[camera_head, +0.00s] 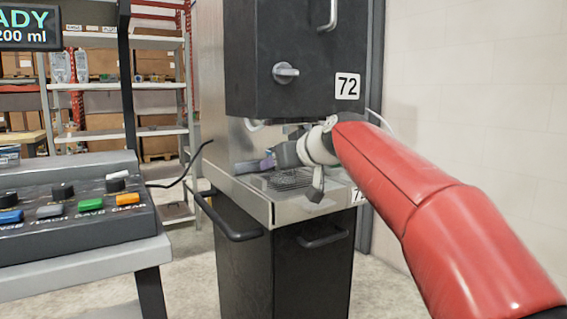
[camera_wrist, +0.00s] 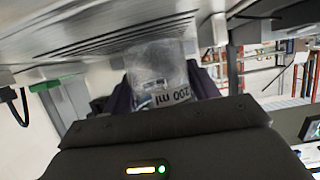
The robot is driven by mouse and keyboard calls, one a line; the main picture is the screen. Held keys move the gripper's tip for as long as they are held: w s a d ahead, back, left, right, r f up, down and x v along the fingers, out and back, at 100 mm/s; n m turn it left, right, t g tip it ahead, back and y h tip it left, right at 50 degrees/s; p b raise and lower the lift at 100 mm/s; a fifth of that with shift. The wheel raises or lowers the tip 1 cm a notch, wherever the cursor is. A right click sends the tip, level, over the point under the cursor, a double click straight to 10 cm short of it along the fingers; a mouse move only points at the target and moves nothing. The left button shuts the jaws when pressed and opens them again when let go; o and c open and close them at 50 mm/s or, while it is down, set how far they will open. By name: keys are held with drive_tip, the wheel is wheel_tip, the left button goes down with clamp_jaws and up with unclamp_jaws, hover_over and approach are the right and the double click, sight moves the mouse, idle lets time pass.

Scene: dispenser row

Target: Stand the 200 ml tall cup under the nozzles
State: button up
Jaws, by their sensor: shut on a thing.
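A clear cup (camera_wrist: 158,72) marked 200 ml is between the two dark purple fingers of my gripper (camera_wrist: 162,93) in the wrist view, and the gripper is shut on it. The label reads upside down there. In the head view my gripper (camera_head: 262,164) reaches into the bay of dispenser 72 (camera_head: 290,60), under the black upper housing and just above the slotted drip tray (camera_head: 285,181). The cup is hard to make out in that view. Whether its base touches the tray I cannot tell. The nozzles are mostly hidden under the housing.
A control panel (camera_head: 75,205) with coloured buttons stands at the left, below a screen (camera_head: 28,27) reading 200 ml. A cable runs from the panel to the dispenser. Shelves (camera_head: 155,80) with boxes stand behind. A pale wall (camera_head: 480,100) is close on the right.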

drive_tip(key=shift+f, duration=0.35)
drive_tip(key=o, duration=1.1)
drive_tip(key=shift+o, duration=0.2)
